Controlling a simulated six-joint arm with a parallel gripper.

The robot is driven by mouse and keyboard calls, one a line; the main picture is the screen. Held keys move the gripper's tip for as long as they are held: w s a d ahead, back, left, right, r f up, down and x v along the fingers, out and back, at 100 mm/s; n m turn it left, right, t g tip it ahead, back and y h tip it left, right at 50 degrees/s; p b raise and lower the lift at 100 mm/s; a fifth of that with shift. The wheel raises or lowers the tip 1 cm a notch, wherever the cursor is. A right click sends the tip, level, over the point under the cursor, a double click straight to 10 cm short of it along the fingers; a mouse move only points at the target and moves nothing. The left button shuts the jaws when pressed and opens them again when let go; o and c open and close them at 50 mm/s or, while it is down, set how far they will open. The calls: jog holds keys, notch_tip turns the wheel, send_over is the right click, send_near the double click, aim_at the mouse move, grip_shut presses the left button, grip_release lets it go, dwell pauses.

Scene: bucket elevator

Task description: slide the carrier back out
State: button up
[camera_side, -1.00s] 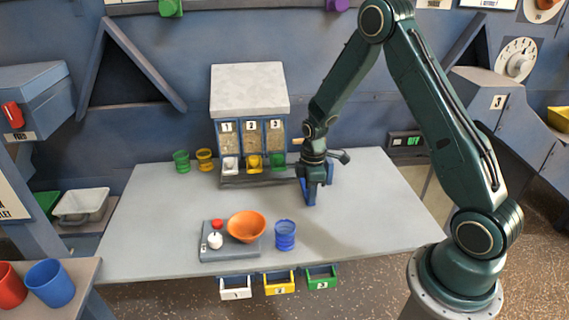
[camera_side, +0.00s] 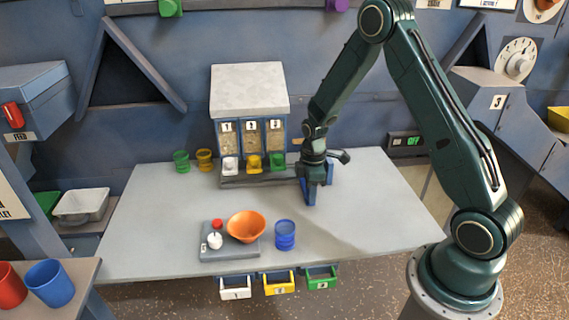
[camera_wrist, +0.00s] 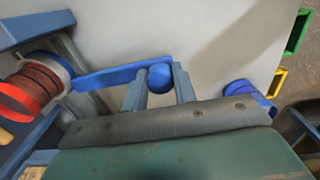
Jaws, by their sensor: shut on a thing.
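My gripper (camera_wrist: 159,88) is shut on a round blue knob (camera_wrist: 160,77), one finger on each side. The knob sits by the end of a flat blue bar (camera_wrist: 112,74) running left in the wrist view. In the side view my gripper (camera_side: 316,192) is low over the table, right of the dispenser, and hides the knob. White (camera_side: 230,164), yellow (camera_side: 254,162) and green (camera_side: 277,160) cups sit below the dispenser, behind a long grey rail (camera_side: 243,181) reaching toward my gripper. I cannot tell how the bar joins the rail.
The numbered dispenser (camera_side: 250,90) stands at the back. A grey base (camera_side: 210,254) with an orange bowl (camera_side: 246,227) and a blue cup (camera_side: 285,236) stand in front. Green (camera_side: 181,162) and yellow (camera_side: 205,160) cups stand back left. The table's right part is clear.

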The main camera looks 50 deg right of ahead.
jog(key=o, duration=0.7)
jog(key=shift+o, duration=0.2)
jog(key=shift+r, duration=0.1)
jog(key=shift+r, duration=2.9)
notch_tip(320, 180, up, 6)
jog(key=shift+a+r, duration=0.1)
